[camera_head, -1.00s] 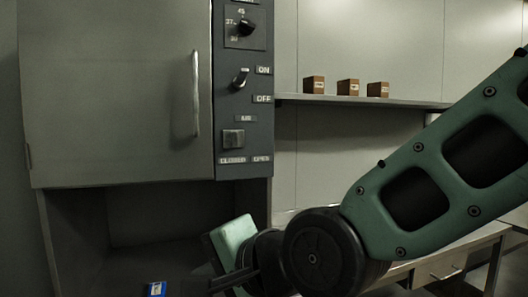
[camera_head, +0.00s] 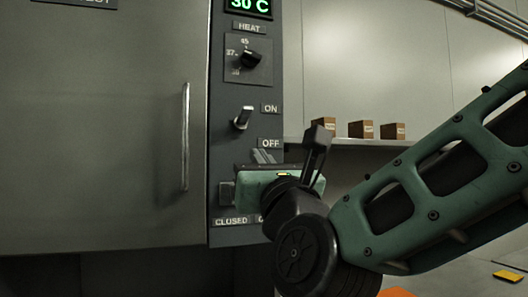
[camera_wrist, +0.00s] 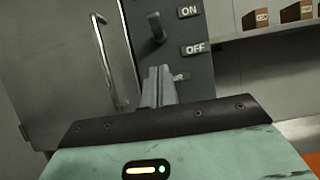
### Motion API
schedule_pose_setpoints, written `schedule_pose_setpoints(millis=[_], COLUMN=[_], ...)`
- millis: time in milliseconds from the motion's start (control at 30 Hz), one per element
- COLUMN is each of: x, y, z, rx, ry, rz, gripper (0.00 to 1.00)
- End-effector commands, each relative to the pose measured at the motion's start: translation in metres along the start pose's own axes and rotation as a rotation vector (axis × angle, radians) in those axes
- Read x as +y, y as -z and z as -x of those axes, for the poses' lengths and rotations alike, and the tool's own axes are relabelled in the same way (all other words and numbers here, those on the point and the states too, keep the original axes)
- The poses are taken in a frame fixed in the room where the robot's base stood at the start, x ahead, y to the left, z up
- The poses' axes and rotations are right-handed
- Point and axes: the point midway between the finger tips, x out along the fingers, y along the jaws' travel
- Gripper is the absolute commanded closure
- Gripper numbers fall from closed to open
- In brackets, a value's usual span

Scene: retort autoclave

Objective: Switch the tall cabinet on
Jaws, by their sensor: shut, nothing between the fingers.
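The tall cabinet (camera_head: 120,120) fills the left of the head view, its door closed. On its dark control strip sits a toggle lever (camera_head: 242,118) between the ON label (camera_head: 270,108) and the OFF label (camera_head: 270,143). The lever also shows in the wrist view (camera_wrist: 156,28); I cannot tell which way it is set. My gripper (camera_head: 262,157) is shut and empty, just below the lever near the OFF label and apart from the lever. In the wrist view its fingers (camera_wrist: 158,84) point up toward the strip and cover part of it.
Above the lever are a heat knob (camera_head: 251,58) and a green lit display (camera_head: 250,5) reading 30 C. A square button (camera_head: 226,194) and CLOSED label lie below, partly behind my gripper. A long door handle (camera_head: 186,137) is to the left. A shelf with brown boxes (camera_head: 361,129) stands right.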

Motion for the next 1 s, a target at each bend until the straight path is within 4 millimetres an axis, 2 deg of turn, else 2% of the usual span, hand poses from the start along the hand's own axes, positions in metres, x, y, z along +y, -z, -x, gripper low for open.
schedule_pose_setpoints(millis=[33, 100, 333, 400, 600, 1000], x=[-0.001, -0.001, 0.000, 0.000, 0.000, 0.000], y=[-0.004, -0.004, -0.007, -0.016, -0.027, -0.028], z=[-0.014, -0.029, -0.074, -0.080, -0.092, -0.095], rx=[0.004, 0.004, 0.001, 0.000, 0.001, 0.001], ry=[0.002, 0.002, 0.000, -0.001, -0.001, -0.001], rz=[0.000, 0.000, 0.003, 0.003, 0.002, 0.002], gripper=[1.00, 1.00, 1.00, 1.00, 1.00, 1.00])
